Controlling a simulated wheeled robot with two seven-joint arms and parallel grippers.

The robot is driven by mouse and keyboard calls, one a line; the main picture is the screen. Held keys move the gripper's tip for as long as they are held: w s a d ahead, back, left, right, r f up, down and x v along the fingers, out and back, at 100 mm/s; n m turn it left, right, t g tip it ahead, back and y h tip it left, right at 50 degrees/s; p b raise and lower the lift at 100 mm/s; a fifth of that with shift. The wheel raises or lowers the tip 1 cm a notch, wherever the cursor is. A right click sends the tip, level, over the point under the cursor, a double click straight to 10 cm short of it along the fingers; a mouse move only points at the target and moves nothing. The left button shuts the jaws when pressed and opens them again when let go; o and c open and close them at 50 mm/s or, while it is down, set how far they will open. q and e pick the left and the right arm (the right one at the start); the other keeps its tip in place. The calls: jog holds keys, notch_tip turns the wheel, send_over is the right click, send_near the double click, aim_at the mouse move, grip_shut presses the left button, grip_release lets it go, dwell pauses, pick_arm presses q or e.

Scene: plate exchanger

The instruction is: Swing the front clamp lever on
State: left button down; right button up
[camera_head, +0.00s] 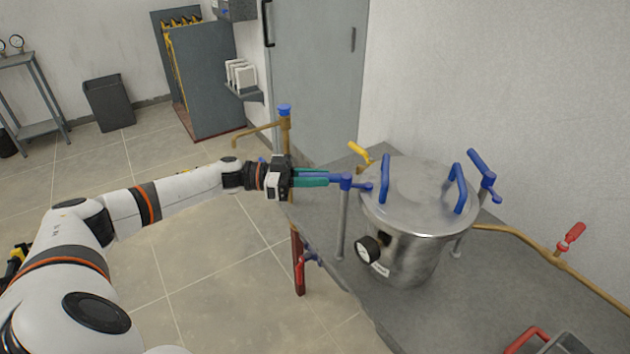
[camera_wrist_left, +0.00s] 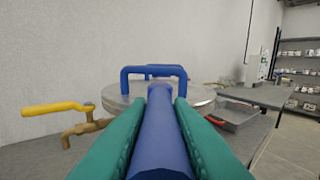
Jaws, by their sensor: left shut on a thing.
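A steel pot (camera_head: 404,255) with a flat round lid (camera_head: 420,185) stands on the grey bench. Two blue handles (camera_head: 385,178) rise from the lid. The front clamp lever (camera_head: 347,182) is blue, tops a grey post at the pot's left side and points left, away from the lid. My left gripper (camera_head: 318,179), with green fingers, is shut on this lever. In the left wrist view the blue lever (camera_wrist_left: 162,135) lies between both fingers and points toward the lid handles. Another blue clamp lever (camera_head: 483,174) stands up at the lid's far right. My right gripper is not in view.
A dial gauge (camera_head: 368,249) sits on the pot's front. A yellow-handled tap (camera_head: 361,153) is behind the pot, and a pipe with a red-handled valve (camera_head: 571,236) runs right. A red-handled tray (camera_head: 548,343) lies at the bench's lower right. Bare bench (camera_head: 470,300) is between.

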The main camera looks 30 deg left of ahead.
pick_arm(q)
jog(key=c, duration=1.3)
grip_release()
jog(key=shift+s+a+f, duration=0.15)
jog(key=shift+s+a, duration=0.05)
jog(key=shift+a, duration=0.25)
jog(key=b+v, duration=0.2)
jog(key=v, duration=0.9)
jog(key=shift+b, duration=0.4)
